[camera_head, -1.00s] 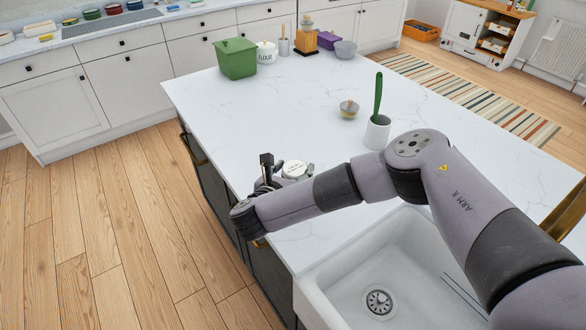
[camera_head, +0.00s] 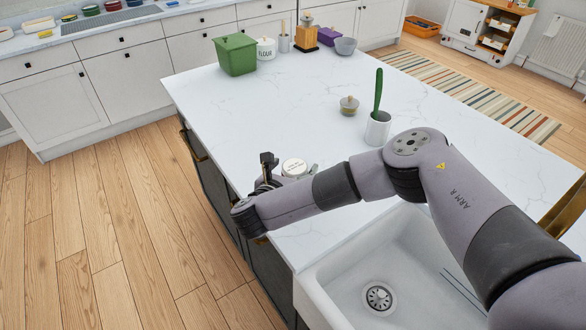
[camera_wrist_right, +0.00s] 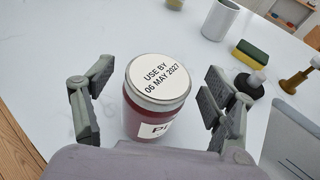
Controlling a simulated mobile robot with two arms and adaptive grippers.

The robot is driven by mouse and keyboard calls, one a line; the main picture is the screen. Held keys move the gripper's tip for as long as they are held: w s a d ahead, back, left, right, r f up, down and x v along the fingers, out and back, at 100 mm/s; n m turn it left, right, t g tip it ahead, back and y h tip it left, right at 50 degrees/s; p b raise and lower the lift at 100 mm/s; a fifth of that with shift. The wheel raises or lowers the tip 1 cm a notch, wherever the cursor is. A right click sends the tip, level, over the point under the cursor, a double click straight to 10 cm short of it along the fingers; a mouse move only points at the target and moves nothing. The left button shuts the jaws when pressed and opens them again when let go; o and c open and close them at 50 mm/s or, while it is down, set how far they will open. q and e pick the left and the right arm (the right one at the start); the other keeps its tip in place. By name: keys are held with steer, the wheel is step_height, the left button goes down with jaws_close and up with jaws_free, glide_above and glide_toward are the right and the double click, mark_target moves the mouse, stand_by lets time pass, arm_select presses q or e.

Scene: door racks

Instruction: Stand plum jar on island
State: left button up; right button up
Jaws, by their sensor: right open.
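The plum jar (camera_wrist_right: 155,85) has a white lid reading "USE BY 06 MAY 2027", dark red contents and a partly hidden label. It appears to stand upright on the white marbled island (camera_head: 270,115), near its left edge; in the head view mostly its lid (camera_head: 294,167) shows. My right gripper (camera_wrist_right: 153,104) is open around the jar, one finger on each side with gaps visible between fingers and glass. In the head view the right gripper (camera_head: 290,172) is partly hidden by its own wrist. My left gripper is out of view.
A white sink (camera_head: 330,265) lies to the right of the jar. A green bin (camera_head: 236,56) is at the far end. The island's middle is clear.

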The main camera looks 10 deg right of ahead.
steer(key=shift+r, duration=0.2)
steer(key=b+v, duration=0.1)
steer(key=v, duration=0.1)
steer(key=b+v, duration=0.1)
steer(key=v, duration=0.1)
steer(key=b+v, duration=0.1)
steer(key=v, duration=0.1)
steer(key=shift+s+a+f, duration=0.15)
steer(key=shift+a+f, duration=0.1)
steer(key=shift+f, duration=0.1)
steer(key=p+v, duration=0.1)
steer(key=v, duration=0.4)
steer(key=shift+s+r+p, duration=0.2)
steer(key=shift+r+p, duration=0.2)
steer(key=shift+r, duration=0.1)
